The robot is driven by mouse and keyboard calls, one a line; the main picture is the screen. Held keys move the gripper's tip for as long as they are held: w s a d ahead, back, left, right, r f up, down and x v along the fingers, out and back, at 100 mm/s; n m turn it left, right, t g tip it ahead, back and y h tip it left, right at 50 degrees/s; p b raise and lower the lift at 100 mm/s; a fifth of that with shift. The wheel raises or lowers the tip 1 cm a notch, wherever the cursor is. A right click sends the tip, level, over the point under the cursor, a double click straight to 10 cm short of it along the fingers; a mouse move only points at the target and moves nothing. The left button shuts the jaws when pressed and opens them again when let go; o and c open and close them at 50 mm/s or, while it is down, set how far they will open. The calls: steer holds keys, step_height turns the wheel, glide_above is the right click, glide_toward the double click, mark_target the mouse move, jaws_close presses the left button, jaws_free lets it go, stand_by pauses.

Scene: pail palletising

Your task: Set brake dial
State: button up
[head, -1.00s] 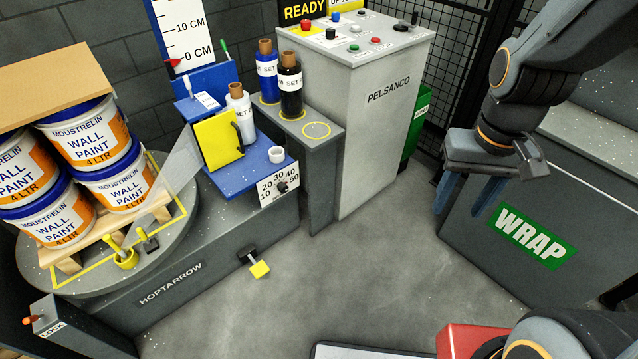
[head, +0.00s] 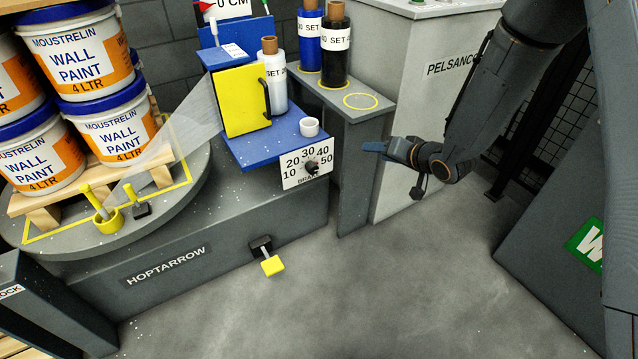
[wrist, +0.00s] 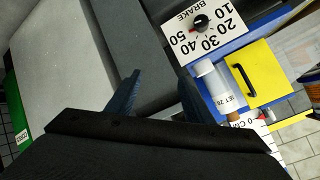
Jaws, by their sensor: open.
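The brake dial (head: 311,168) is a small dark knob on a white scale plate (head: 291,176) marked 10 to 50, on the front of the blue carriage. In the wrist view the dial (wrist: 201,22) shows a red mark pointing toward the 40 to 50 side of the plate. My gripper (head: 372,147) is to the right of the dial in the head view, a short way off and touching nothing. In the wrist view its two blue fingers (wrist: 155,95) are spread apart with nothing between them.
A yellow door (head: 243,100) with a dark handle and a white cup (head: 309,126) are above the dial. Film rolls (head: 334,48) stand on the grey shelf behind. A yellow pedal (head: 272,265) sticks out below. Paint pails (head: 110,130) stand on the turntable at left. The floor in front is clear.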

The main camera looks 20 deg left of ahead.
mark_target(316, 170)
steer(key=a+f+y+b, duration=0.2)
steer(key=a+f, duration=0.2)
steer(key=a, duration=0.2)
steer(key=a+f+g+y+b, duration=0.1)
steer(key=a+f+y+b, duration=0.1)
steer(key=a, duration=0.4)
steer(key=a+f+g+y+b, duration=0.1)
steer(key=a+f+b, duration=0.3)
steer(key=a+f, duration=0.1)
steer(key=shift+a+f+n+y, duration=0.3)
steer(key=shift+a+f+y, duration=0.1)
steer(key=shift+a, duration=0.2)
steer(key=c, duration=1)
steer(key=shift+c, duration=0.2)
